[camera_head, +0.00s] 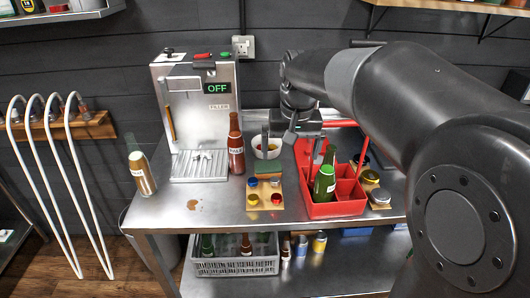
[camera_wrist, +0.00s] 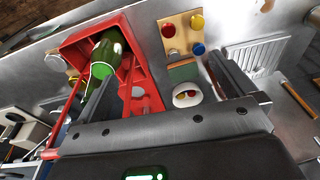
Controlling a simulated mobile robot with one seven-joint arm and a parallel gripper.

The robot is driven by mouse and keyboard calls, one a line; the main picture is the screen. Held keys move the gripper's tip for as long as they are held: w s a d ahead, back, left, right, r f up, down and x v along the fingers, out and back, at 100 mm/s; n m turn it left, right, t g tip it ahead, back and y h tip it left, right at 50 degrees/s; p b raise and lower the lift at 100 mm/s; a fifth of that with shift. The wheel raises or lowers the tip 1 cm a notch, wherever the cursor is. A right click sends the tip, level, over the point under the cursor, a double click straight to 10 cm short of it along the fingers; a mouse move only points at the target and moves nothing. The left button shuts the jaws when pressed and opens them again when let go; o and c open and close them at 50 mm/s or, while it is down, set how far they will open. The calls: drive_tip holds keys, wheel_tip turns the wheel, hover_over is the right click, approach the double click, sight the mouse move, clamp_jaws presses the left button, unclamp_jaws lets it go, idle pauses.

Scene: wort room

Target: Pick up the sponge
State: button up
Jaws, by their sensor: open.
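The sponge looks to be the small green block (camera_head: 267,167) on the steel table, between the white bowl and the wooden board of caps. It also shows in the wrist view as a green and tan block (camera_wrist: 183,72). My gripper (camera_head: 287,158) is open and empty above the table, with its fingers pointing down. In the wrist view, the sponge lies between the two fingers (camera_wrist: 158,66) in the picture, nearer the right one. I see no contact with it, and the exact height of the fingers above it is hard to tell.
A red crate (camera_head: 337,209) with green bottles stands close to the right. The white bowl (camera_head: 266,154) holds caps. The wooden board (camera_head: 263,204) carries several caps. A brown bottle (camera_head: 236,152) and the filler machine (camera_head: 190,115) stand left. A brown spill (camera_head: 192,204) marks the table's front left.

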drive_tip(key=w+a+f+g, duration=0.1)
drive_tip(key=w+a+f, duration=0.25)
drive_tip(key=w, duration=0.65)
hover_over(268, 166)
wheel_tip(268, 166, down, 7)
drive_tip(key=shift+n+g, duration=0.3)
drive_tip(key=shift+n, duration=0.1)
wheel_tip(268, 166, down, 11)
drive_tip(key=shift+r, duration=0.2)
drive_tip(key=c, duration=0.8)
drive_tip(key=shift+r, duration=0.1)
wheel_tip(268, 166, up, 10)
